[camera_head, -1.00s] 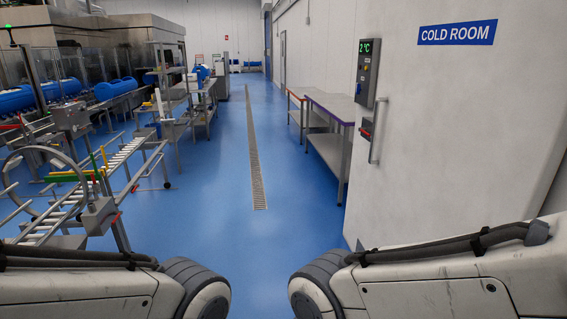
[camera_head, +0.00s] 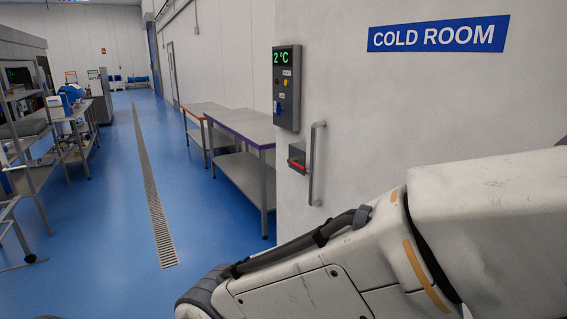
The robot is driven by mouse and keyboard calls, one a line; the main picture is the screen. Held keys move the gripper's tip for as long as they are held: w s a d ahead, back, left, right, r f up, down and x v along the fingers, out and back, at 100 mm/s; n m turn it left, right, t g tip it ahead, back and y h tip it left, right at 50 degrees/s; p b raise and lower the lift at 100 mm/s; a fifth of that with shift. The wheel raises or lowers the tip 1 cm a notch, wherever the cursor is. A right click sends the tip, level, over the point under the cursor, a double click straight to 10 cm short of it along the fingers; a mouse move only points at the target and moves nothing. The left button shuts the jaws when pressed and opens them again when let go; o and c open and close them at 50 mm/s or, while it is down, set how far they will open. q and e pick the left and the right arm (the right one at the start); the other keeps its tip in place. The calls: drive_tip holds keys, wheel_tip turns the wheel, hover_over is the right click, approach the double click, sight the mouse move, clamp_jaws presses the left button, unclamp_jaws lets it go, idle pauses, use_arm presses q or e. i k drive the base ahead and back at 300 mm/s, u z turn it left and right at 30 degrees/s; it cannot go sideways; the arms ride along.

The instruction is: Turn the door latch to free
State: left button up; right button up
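The cold room door (camera_head: 380,100) is a large white panel on the right, under a blue COLD ROOM sign (camera_head: 438,35). The door latch (camera_head: 297,158) is a small grey box with a red lever, near the door's left edge. A vertical grey bar handle (camera_head: 315,163) stands just right of it. My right arm reaches across the lower right, below and in front of the door, apart from the latch as far as I can see. Neither gripper shows.
A grey control panel (camera_head: 287,88) reading 2 °C is above the latch. Steel tables (camera_head: 245,128) stand left of the door. A floor drain (camera_head: 150,190) runs along the clear blue floor. Racks and benches (camera_head: 75,115) are at the far left.

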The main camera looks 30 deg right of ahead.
sight(293, 161)
drive_tip(key=z, duration=0.35)
drive_tip(key=k, duration=0.6)
drive_tip(key=u, duration=0.55)
drive_tip(key=i, duration=1.25)
drive_tip(key=z, duration=1.25)
drive_tip(key=i, duration=0.65)
